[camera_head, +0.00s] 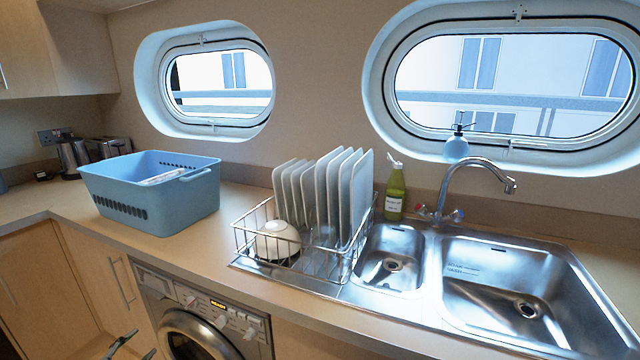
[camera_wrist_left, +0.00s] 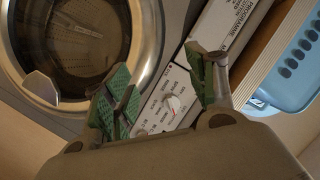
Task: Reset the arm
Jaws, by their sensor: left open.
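My left gripper (camera_head: 132,345) shows only partly, at the bottom edge of the head view, low in front of the cabinets and to the left of the washing machine (camera_head: 205,322). In the left wrist view my left gripper (camera_wrist_left: 160,80) has its two green-padded fingers spread apart with nothing between them. The washing machine's control panel and round door (camera_wrist_left: 75,45) lie beyond the fingers; I cannot tell the exact distance. My right gripper is in neither view.
The counter carries a blue basket (camera_head: 150,205), a wire dish rack (camera_head: 300,262) with several plates and a white bowl (camera_head: 277,241), a green bottle (camera_head: 394,195) and a steel double sink (camera_head: 500,285). The counter's front edge overhangs the washing machine. Kettle and toaster stand back left.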

